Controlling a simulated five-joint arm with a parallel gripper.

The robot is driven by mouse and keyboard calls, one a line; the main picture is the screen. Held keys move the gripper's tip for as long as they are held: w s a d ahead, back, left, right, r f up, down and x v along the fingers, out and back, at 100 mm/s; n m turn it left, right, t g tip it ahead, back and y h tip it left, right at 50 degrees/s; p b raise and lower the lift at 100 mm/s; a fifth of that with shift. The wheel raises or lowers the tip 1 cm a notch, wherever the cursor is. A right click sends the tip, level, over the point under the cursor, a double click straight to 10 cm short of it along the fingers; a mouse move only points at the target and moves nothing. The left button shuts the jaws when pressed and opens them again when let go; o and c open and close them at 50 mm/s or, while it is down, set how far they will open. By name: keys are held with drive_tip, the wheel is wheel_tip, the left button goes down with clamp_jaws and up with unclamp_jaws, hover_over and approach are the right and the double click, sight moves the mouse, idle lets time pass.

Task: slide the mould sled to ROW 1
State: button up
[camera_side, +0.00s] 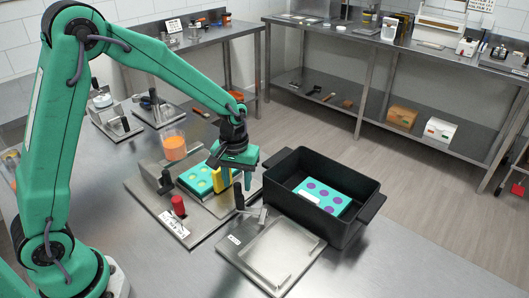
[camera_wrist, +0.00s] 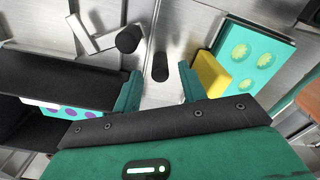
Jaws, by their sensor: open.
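A teal mould with pale yellow-green round cavities (camera_side: 199,179) lies on the metal depositor base plate (camera_side: 205,226), and a yellow block (camera_side: 223,182) stands at its right end. These appear to be the mould sled; I cannot read a ROW 1 mark. My gripper (camera_side: 243,180) hangs just right of the yellow block. In the wrist view, the mould (camera_wrist: 248,55) and yellow block (camera_wrist: 211,73) are at right, the block beside the right finger. My gripper (camera_wrist: 160,92) is open, with a black knob (camera_wrist: 160,67) showing between its fingers; contact is unclear.
A black bin (camera_side: 352,213) holding a teal mould with purple rounds (camera_side: 322,196) stands right of my gripper. A metal tray fixture (camera_side: 275,252) lies in front. A red knob (camera_side: 178,205), black handle (camera_side: 165,181) and orange-filled beaker (camera_side: 174,147) are left.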

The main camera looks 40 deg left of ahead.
drive_tip(key=shift+f, duration=1.85)
clamp_jaws()
